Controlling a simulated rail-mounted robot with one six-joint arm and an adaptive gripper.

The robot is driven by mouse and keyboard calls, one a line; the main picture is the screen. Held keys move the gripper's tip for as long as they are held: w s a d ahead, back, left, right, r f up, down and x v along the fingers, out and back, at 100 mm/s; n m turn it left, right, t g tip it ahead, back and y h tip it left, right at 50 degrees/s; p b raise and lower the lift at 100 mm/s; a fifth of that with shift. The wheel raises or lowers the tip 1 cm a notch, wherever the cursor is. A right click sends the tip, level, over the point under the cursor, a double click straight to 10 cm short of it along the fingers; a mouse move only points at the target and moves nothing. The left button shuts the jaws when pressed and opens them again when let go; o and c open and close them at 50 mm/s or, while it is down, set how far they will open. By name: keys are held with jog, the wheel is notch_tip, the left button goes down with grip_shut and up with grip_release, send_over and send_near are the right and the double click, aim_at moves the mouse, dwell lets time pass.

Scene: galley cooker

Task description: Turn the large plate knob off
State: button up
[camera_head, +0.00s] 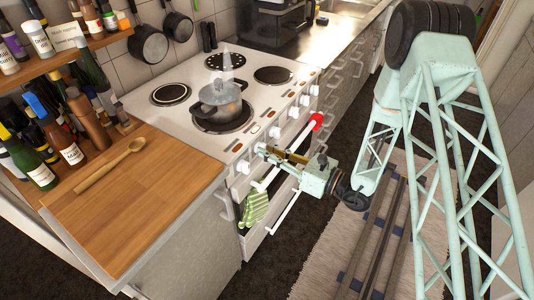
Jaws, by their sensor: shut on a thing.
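The white cooker (150,92) has a row of white knobs along its front edge. My gripper (264,151) is at the front of this row, reaching in from the right. It is shut on a white knob (258,148), which the jaws partly hide; its pointer cannot be read. Another white knob (243,167) is to its left, and a further knob (280,132) is to its right. The large plate (222,126) is at the front of the hob under a steaming pot (220,101). Which knob belongs to it cannot be read.
A green striped cloth (255,208) hangs below. A wooden counter (160,195) with a wooden spoon (110,167) and several bottles is at left. The floor in front has a track (380,230).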

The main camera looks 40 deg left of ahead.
jog(key=shift+n+b, duration=0.3)
jog(key=shift+n, duration=0.6)
jog(key=o, duration=0.9)
jog(key=shift+a, duration=0.1)
jog(key=shift+w+d, duration=0.2)
jog(key=shift+d, duration=2.8)
jog(key=shift+w+d, duration=0.15)
jog(key=shift+d, duration=2.85)
jog(key=shift+r, duration=0.15)
